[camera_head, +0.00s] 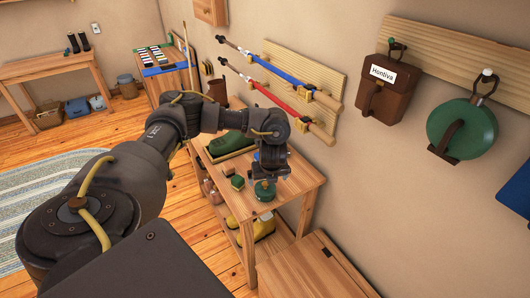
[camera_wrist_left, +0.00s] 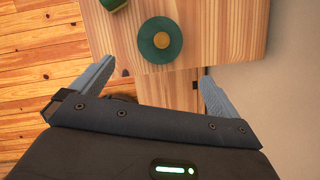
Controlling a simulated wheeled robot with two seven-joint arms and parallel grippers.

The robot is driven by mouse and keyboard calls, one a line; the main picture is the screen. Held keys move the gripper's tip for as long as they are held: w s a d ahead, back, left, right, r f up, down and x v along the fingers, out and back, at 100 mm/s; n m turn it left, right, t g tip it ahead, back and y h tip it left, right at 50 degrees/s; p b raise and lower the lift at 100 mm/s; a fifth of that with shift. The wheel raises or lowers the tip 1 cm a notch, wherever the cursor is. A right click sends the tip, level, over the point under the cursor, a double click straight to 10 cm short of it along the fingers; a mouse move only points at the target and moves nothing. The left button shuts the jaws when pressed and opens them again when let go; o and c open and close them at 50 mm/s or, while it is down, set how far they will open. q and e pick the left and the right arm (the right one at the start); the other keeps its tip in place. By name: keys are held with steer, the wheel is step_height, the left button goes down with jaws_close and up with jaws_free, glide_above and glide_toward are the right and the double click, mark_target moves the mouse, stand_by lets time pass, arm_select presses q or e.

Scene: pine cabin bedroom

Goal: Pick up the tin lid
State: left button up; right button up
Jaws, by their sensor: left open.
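A round green lid (camera_head: 264,191) with a yellowish centre lies near the front of the wooden bench top. It also shows in the left wrist view (camera_wrist_left: 146,51), near the bench edge. I cannot tell whether it sits on a tin. My left gripper (camera_head: 268,175) hangs just above and behind the lid in the head view, pointing down. In the left wrist view my left gripper (camera_wrist_left: 157,69) is open and empty, its fingers spread wider than the lid, which lies beyond the fingertips. My right gripper is not in view.
A small green item (camera_head: 237,182) stands left of the lid. A tray (camera_head: 244,151) holding a dark green object lies farther back on the bench (camera_head: 293,187). The wall is close on the right, with poles on a rack (camera_head: 329,76). A wooden chest (camera_head: 312,272) stands in front.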

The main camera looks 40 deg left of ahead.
mark_target(265, 183)
arm_select(q)
steer(key=a+f, duration=0.1)
steer(key=f, duration=0.1)
steer(key=w+a+f+b, duration=0.1)
steer(key=shift+a+f, duration=0.3)
steer(key=shift+f, duration=0.05)
steer(key=shift+w+p+x, duration=0.2)
steer(key=shift+p+x, duration=0.05)
steer(key=shift+x, duration=1.2)
steer(key=shift+w+p+x, duration=0.25)
steer(key=shift+x, duration=1.25)
steer(key=shift+a+r, duration=0.1)
steer(key=shift+r, duration=0.05)
steer(key=c, duration=0.9)
steer(key=shift+r, duration=0.1)
